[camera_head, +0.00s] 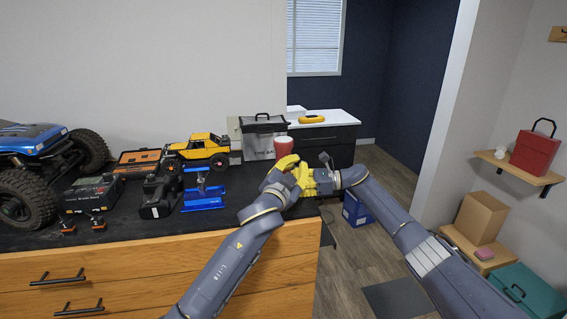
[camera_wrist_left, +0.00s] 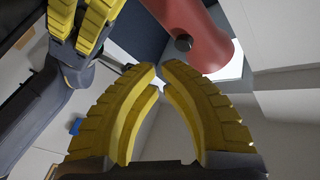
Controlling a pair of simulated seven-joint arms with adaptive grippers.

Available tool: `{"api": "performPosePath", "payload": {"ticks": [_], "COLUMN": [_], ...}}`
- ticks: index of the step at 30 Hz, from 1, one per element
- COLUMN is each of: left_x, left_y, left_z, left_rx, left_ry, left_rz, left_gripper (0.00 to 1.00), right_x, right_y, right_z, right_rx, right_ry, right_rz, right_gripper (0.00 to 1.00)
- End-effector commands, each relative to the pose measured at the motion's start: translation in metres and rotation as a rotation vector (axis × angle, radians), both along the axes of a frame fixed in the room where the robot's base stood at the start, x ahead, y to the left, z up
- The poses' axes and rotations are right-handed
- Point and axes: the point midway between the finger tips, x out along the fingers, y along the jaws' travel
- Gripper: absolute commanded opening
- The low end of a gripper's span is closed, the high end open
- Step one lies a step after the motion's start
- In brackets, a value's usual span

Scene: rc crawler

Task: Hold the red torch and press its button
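The red torch (camera_head: 283,147) stands out above the yellow fingers in the head view, wide end up; its lower part is hidden behind them. The left wrist view shows part of the red torch (camera_wrist_left: 203,25) with a dark round button (camera_wrist_left: 183,43) on its side. My left gripper (camera_head: 288,161) is in front of the torch. In its wrist view the left gripper's fingertips (camera_wrist_left: 162,66) come together just below the button, with nothing seen between them; I cannot tell whether they touch it. My right gripper (camera_head: 302,176) is close beside the left; its fingertips and grasp are hidden.
The dark worktop (camera_head: 235,213) carries a blue crawler (camera_head: 35,138), a yellow truck (camera_head: 200,147), a blue stand (camera_head: 203,198) and a grey bag (camera_head: 262,140) behind. A blue box (camera_head: 356,210) is on the floor right of the bench. Floor space is open there.

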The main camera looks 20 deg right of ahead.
Motion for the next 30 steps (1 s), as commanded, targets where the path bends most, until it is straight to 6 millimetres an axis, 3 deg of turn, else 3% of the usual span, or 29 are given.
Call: {"api": "performPosePath", "payload": {"ticks": [15, 29, 30], "left_x": [-0.043, -0.051, -0.051], "left_y": [0.0, 0.0, 0.0], "left_z": [0.0, 0.0, 0.0], "left_rx": [-0.001, 0.0, 0.0], "left_ry": [0.002, 0.0, 0.001], "left_rz": [-0.001, 0.0, 0.001], "left_gripper": [0.0, 0.0, 0.0], "right_x": [0.0, 0.0, 0.0], "right_y": [0.0, 0.0, 0.0], "right_z": [0.0, 0.0, 0.0], "right_rx": [0.0, 0.0, 0.0], "right_ry": [0.0, 0.0, 0.0], "right_rz": [0.0, 0.0, 0.0], "right_gripper": [0.24, 0.24, 0.45]}}
